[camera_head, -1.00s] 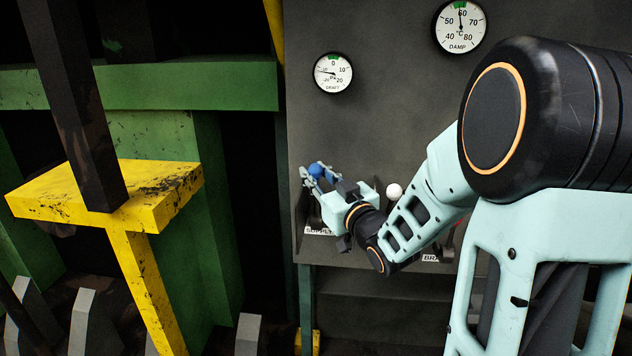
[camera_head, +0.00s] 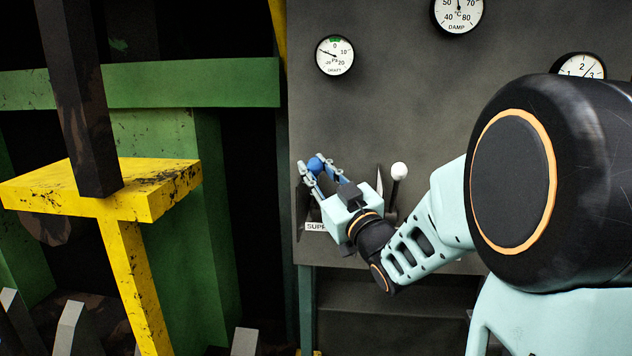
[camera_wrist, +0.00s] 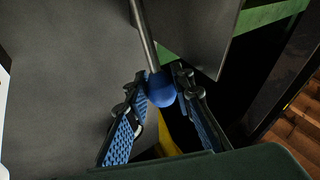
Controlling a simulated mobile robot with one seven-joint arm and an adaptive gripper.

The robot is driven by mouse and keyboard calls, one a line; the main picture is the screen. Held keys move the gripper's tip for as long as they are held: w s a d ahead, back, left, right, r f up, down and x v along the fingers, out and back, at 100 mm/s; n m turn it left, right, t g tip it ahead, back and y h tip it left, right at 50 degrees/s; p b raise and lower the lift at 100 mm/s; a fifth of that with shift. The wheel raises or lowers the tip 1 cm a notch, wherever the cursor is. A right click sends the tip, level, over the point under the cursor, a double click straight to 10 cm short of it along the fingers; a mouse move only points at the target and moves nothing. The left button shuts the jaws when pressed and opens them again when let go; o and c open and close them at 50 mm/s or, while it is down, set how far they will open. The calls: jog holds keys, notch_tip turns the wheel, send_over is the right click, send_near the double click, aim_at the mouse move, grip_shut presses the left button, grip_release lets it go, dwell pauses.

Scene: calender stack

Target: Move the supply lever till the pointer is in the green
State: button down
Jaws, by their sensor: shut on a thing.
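The supply lever ends in a blue knob (camera_head: 316,164), low on the left of the grey panel above a partly covered "SUPP…" label (camera_head: 315,226). My gripper (camera_head: 313,170) is shut on this knob. In the wrist view the knob (camera_wrist: 161,90) sits between the fingertips, with the grey lever rod (camera_wrist: 146,38) running up from it. The draft gauge (camera_head: 335,55) has a green band at its top near 0, and its pointer aims up and left, outside the green. The damp gauge (camera_head: 458,8) is cut off at the top, its green band out of view.
A white-knobbed lever (camera_head: 399,169) stands just right of my gripper, close to my wrist. A third gauge (camera_head: 580,66) is partly behind my arm. A yellow stand (camera_head: 110,195) and green beams (camera_head: 180,85) are to the left.

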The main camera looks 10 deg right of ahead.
jog(key=shift+s, duration=0.15)
dwell(0.3)
jog(key=c, duration=1.7)
grip_release()
jog(key=shift+f, duration=0.1)
jog(key=shift+o, duration=0.2)
